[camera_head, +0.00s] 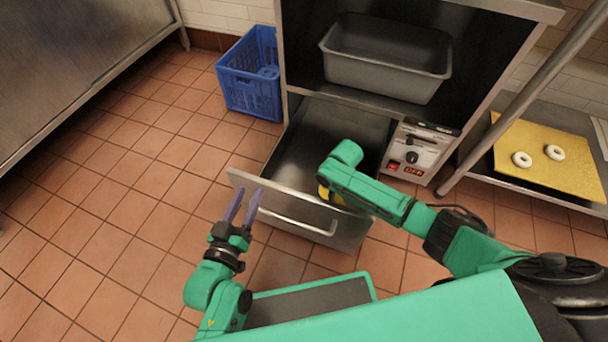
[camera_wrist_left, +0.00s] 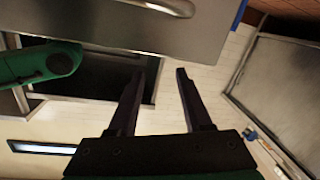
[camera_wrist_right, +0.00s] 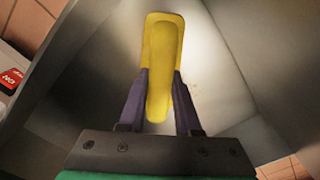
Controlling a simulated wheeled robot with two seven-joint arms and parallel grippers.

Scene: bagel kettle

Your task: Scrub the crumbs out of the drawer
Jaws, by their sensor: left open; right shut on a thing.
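The metal drawer (camera_head: 283,212) is pulled out low in the steel cabinet. Its front handle also shows in the left wrist view (camera_wrist_left: 165,5). My right gripper (camera_wrist_right: 161,88) is shut on a yellow scrubbing tool (camera_wrist_right: 163,40) and holds it inside the drawer. In the head view my right arm hides most of the yellow tool (camera_head: 325,193). Whether it touches the drawer floor I cannot tell. A few faint specks, possibly crumbs (camera_wrist_right: 195,86), show on the metal beside the tool. My left gripper (camera_head: 244,198) is open and empty by the drawer's front left corner.
A control box (camera_head: 413,151) with a red switch stands at the drawer's right. A grey tub (camera_head: 385,73) sits on the shelf above. A blue crate (camera_head: 250,90) is on the floor at the left. A yellow board (camera_head: 545,165) with two bagels lies at the right.

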